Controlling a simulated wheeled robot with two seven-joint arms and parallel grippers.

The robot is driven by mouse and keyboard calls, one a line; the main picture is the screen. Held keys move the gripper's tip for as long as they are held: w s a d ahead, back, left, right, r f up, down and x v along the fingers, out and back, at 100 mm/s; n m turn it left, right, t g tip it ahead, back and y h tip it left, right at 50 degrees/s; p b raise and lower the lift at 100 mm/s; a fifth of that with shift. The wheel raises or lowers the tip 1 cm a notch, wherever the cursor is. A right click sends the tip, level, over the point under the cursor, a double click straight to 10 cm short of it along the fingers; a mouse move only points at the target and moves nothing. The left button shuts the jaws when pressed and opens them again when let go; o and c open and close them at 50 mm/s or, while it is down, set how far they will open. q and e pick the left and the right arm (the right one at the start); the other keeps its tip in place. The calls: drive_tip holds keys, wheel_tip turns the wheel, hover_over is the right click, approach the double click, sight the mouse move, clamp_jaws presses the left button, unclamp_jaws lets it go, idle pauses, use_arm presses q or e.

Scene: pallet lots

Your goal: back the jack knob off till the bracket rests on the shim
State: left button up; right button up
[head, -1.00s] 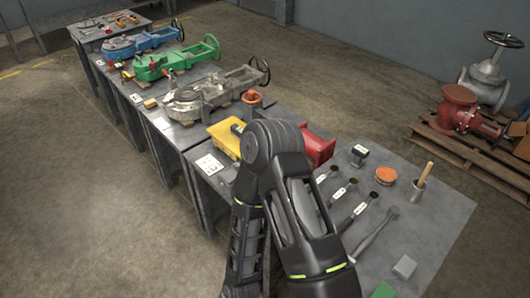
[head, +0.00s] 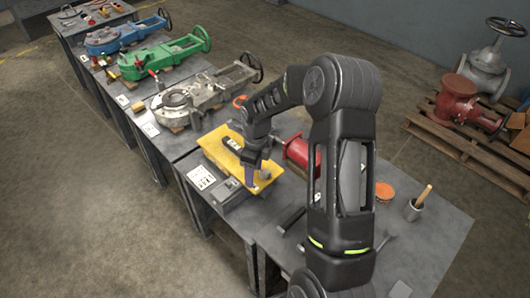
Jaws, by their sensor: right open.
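My right gripper (head: 256,176) is over the yellow tray-like piece (head: 214,147) on the near bench, pointing down. Its jaws are open, but the fingertips are small and partly hidden by my wrist. A small purple part shows beside the fingers; I cannot tell whether they touch it. A grey block (head: 228,194) sits at the yellow piece's front edge. I cannot clearly pick out the jack knob, bracket or shim at this size. My left gripper is not in view.
Grey (head: 176,106), green (head: 160,60) and blue (head: 112,38) valves lie on benches farther back. A pallet (head: 455,135) with valves is on the floor at right.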

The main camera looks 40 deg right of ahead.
sight(264, 172)
drive_tip(key=d+r+m, duration=0.2)
drive_tip(key=d, duration=0.1)
drive_tip(key=d+r+m, duration=0.1)
drive_tip(key=d+r, duration=0.1)
drive_tip(key=shift+w+h, duration=0.4)
use_arm(q)
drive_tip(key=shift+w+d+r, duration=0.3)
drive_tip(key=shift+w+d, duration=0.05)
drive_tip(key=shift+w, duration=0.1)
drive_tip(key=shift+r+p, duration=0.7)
drive_tip(key=shift+p, duration=0.25)
use_arm(e)
drive_tip(key=shift+f, duration=3.9)
drive_tip(key=shift+c, duration=0.4)
clamp_jaws()
